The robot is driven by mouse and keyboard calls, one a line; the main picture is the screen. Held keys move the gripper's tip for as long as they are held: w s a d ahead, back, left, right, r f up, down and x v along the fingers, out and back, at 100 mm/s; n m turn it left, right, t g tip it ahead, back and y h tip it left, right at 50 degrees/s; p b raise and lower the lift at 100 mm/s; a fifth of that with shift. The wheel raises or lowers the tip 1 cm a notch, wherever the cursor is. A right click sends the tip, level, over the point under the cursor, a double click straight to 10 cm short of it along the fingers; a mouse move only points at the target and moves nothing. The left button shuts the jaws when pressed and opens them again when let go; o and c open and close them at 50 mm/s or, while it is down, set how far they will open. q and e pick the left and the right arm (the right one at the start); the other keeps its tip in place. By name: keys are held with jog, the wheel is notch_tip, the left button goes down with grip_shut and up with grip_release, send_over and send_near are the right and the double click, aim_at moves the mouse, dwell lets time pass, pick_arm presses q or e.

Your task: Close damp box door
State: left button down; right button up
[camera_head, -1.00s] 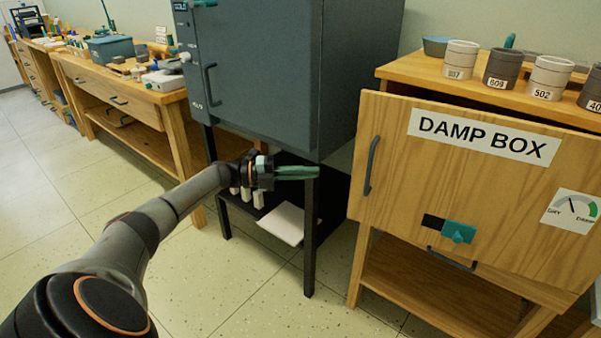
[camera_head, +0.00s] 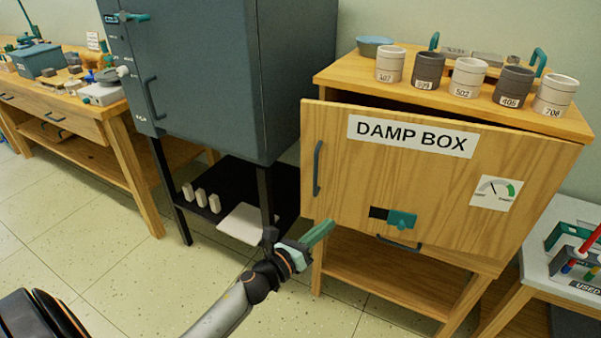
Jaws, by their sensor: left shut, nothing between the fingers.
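The damp box door (camera_head: 345,187) is a light wooden panel with a "DAMP BOX" label (camera_head: 412,136). It stands ajar, with a dark gap along its top edge under the cabinet top. A dark vertical handle (camera_head: 318,168) is on its left side. A teal slider (camera_head: 402,219) and a dark lower handle (camera_head: 399,243) are near its bottom. My left gripper (camera_head: 318,236) is shut and empty, with teal fingers pointing up and right. It appears in front of the door's lower left corner; I cannot tell whether it touches. My right gripper is not in view.
Several numbered pots (camera_head: 428,71) and a bowl (camera_head: 375,46) stand on the cabinet top (camera_head: 335,76). A grey kiln-like cabinet (camera_head: 215,80) on a black stand is to the left. A white table (camera_head: 545,262) with a rack is at right. Open floor lies at front left.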

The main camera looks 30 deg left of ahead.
pick_arm(q)
jog(key=s+a+r+n+y+p, duration=0.1)
jog(key=s+a+r+y, duration=0.3)
jog(key=s+a+y, duration=0.35)
send_near(305, 177)
jog(key=shift+g+y, duration=0.3)
jog(key=shift+y, duration=0.15)
jog(key=x, duration=0.7)
jog(key=shift+d+r, duration=0.15)
jog(key=shift+d, duration=0.15)
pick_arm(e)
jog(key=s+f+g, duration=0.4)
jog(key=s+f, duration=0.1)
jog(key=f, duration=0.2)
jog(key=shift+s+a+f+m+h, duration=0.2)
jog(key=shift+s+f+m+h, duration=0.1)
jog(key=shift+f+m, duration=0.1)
